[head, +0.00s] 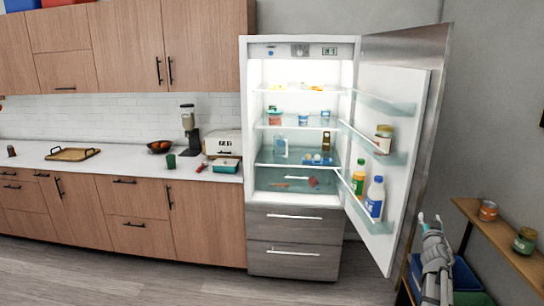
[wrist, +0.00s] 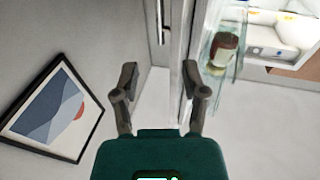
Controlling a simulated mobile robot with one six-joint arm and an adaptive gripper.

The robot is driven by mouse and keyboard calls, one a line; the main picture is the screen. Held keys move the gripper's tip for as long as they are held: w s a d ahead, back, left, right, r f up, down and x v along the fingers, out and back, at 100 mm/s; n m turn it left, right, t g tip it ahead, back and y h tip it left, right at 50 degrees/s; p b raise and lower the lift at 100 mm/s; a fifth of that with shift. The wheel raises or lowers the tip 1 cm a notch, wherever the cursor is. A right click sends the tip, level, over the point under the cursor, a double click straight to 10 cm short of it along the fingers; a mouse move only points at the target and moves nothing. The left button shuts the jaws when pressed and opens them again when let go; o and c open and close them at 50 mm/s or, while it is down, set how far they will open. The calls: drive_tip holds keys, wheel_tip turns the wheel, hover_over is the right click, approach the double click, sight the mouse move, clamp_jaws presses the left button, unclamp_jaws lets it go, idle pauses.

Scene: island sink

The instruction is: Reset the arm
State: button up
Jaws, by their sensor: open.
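My gripper (wrist: 160,78) is open in the wrist view, its two dark fingers apart with nothing held between them. The narrow edge of the open fridge door (wrist: 177,70) shows beyond the fingers; I cannot tell how far away it is. In the head view, part of my grey arm (head: 437,262) stands at the lower right, beside the open fridge door (head: 432,110). The fingers cannot be made out clearly there.
The lit fridge (head: 300,47) stands wide open, with food on its shelves and bottles in the door. A wooden shelf (head: 510,247) with jars is at the far right. A counter (head: 120,160) runs along the left. A framed picture (wrist: 55,108) hangs on the wall. Floor in front is clear.

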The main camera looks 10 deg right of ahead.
drive_tip(key=a+f+g+y, duration=0.1)
drive_tip(key=a+f+g, duration=0.2)
drive_tip(key=a+f, duration=0.35)
drive_tip(key=s+a+f+g+y, duration=0.1)
drive_tip(key=a+f+g, duration=0.2)
drive_tip(key=a, duration=0.6)
drive_tip(key=a+f+g+y, duration=0.1)
drive_tip(key=a+f+g, duration=0.25)
drive_tip(key=a, duration=0.35)
drive_tip(key=s+a+f+n+g+y, duration=0.2)
drive_tip(key=s+a, duration=0.2)
drive_tip(key=a, duration=0.4)
drive_tip(key=s+a+f+n+g+y, duration=0.2)
drive_tip(key=s+a, duration=0.3)
drive_tip(key=a, duration=0.4)
drive_tip(key=s+a+f+n+g+y, duration=0.2)
drive_tip(key=s+a+f+g, duration=0.1)
drive_tip(key=a, duration=0.5)
drive_tip(key=shift+s+a+f+y, duration=0.2)
drive_tip(key=shift+s+a+y, duration=0.15)
drive_tip(key=shift+s, duration=0.55)
